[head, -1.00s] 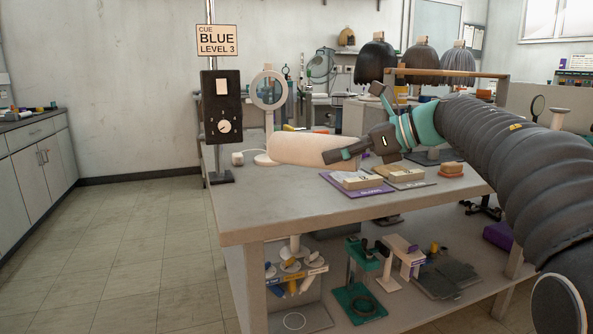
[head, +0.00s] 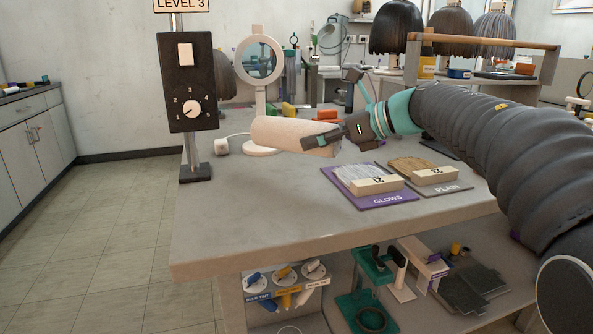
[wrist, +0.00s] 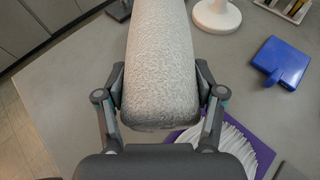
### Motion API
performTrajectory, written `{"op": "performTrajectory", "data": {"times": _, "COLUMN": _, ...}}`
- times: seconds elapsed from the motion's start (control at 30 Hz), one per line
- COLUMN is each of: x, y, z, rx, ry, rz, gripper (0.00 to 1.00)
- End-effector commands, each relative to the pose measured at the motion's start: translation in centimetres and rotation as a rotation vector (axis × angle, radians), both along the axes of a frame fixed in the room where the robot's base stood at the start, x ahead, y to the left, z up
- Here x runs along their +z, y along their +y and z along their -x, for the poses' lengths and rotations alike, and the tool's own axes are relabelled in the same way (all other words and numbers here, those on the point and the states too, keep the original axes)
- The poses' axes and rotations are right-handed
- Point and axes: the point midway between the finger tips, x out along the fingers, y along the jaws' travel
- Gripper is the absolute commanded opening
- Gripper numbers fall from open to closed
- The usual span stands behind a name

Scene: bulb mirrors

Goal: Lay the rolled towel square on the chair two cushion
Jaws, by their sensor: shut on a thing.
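The rolled towel (head: 288,136) is a pale cream roll held roughly level above the workbench. My gripper (head: 326,141) is shut on its right end in the head view. In the wrist view the towel (wrist: 160,55) shows a fuzzy grey-white surface, and the fingers of my gripper (wrist: 160,88) press on both its sides. The towel's far end runs out of the top of the wrist view. No chair or cushion is in view.
The workbench (head: 250,215) carries a dial box (head: 188,85) on a post, a ring mirror (head: 258,60) and two labelled mats, GLOWS (head: 387,199) and PLAIN (head: 462,186). Wigs on stands are behind. A shelf below holds tools. Clear floor (head: 100,240) lies left.

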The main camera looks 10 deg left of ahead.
Motion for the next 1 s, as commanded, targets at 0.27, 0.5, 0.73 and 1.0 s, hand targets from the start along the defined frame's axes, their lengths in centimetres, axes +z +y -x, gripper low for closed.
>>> {"op": "performTrajectory", "data": {"times": 0.27, "x": -2.5, "y": 4.1, "z": 0.9, "rx": 0.003, "ry": 0.001, "rz": -0.001, "gripper": 0.31}}
{"op": "performTrajectory", "data": {"times": 0.5, "x": -3.8, "y": 4.5, "z": 0.9, "rx": 0.000, "ry": 0.001, "rz": 0.000, "gripper": 0.31}}
{"op": "performTrajectory", "data": {"times": 0.73, "x": -6.6, "y": 4.5, "z": 0.9, "rx": 0.001, "ry": 0.001, "rz": 0.000, "gripper": 0.31}}
{"op": "performTrajectory", "data": {"times": 1.0, "x": -6.7, "y": 4.4, "z": 0.9, "rx": 0.000, "ry": -0.001, "rz": 0.000, "gripper": 0.31}}
